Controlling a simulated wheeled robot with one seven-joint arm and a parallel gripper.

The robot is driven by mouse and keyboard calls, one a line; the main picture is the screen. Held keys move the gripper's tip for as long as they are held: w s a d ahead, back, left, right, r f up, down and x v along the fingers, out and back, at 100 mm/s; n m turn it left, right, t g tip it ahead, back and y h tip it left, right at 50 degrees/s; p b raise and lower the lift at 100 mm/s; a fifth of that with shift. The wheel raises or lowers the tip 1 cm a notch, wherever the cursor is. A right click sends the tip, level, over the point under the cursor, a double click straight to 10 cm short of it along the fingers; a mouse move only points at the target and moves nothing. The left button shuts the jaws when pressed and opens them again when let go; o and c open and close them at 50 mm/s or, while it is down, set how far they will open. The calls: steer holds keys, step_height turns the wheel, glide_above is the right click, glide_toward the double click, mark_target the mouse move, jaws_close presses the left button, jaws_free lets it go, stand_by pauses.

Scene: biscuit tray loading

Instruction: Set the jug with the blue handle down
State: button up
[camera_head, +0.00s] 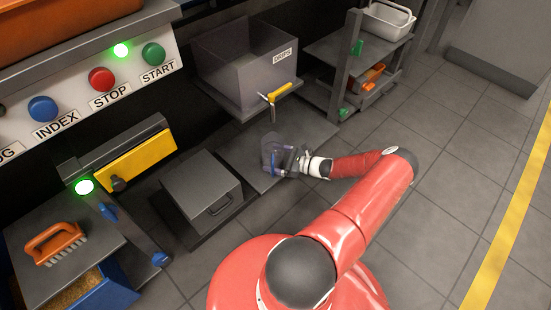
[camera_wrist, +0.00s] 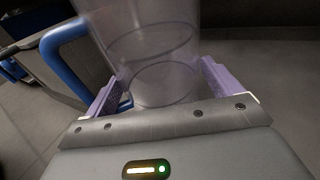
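The clear jug with the blue handle (camera_wrist: 160,45) stands between the purple finger pads of my gripper (camera_wrist: 165,92) in the wrist view. Both pads appear to press on its sides. Its blue handle (camera_wrist: 66,55) is on the left, beside the left finger. In the head view the jug (camera_head: 270,152) looks upright, to the left of my gripper (camera_head: 290,158), low over a flat grey plate (camera_head: 318,133). I cannot tell whether its base touches the plate.
A grey bin labelled DRIPS (camera_head: 225,65) with a yellow-handled tap (camera_head: 275,93) is just above the jug. A grey lidded box (camera_head: 200,185) is to the left. A shelf rack (camera_head: 345,60) is at the upper right. Open tiled floor (camera_head: 450,140) lies right.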

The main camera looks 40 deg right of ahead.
steer(key=shift+r, duration=0.15)
steer(key=v, duration=1.2)
steer(key=shift+p, duration=0.3)
